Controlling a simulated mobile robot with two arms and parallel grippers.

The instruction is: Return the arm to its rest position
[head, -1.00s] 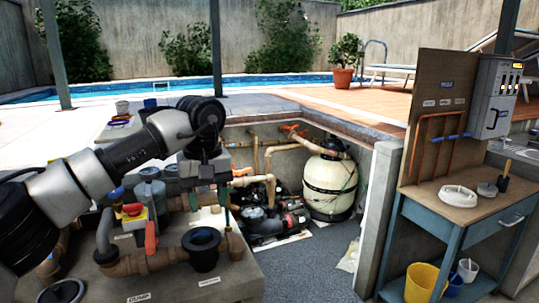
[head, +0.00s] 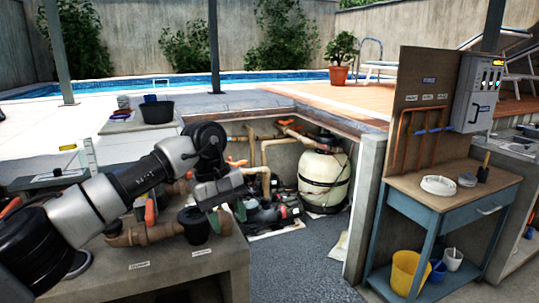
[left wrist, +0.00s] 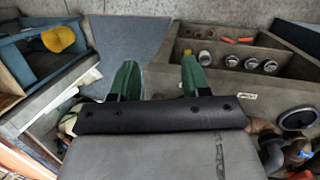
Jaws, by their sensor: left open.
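My left arm (head: 128,193) comes in from the left in the head view, over the concrete pump ledge (head: 160,270). It is bent at a black joint, with the wrist hanging down on the far side. My left gripper (head: 228,216) is in front of the pump and beside the black pipe cup (head: 194,226). In the left wrist view my left gripper (left wrist: 158,80) shows two green fingers set wide apart. It is open, with nothing between the fingers. My right gripper is in neither view.
A cream filter tank (head: 324,180) stands in the pit. A blue workbench (head: 440,205) stands at the right, with a yellow bucket (head: 407,272) on its lower shelf. The left wrist view shows several jars (left wrist: 232,61) in a compartment.

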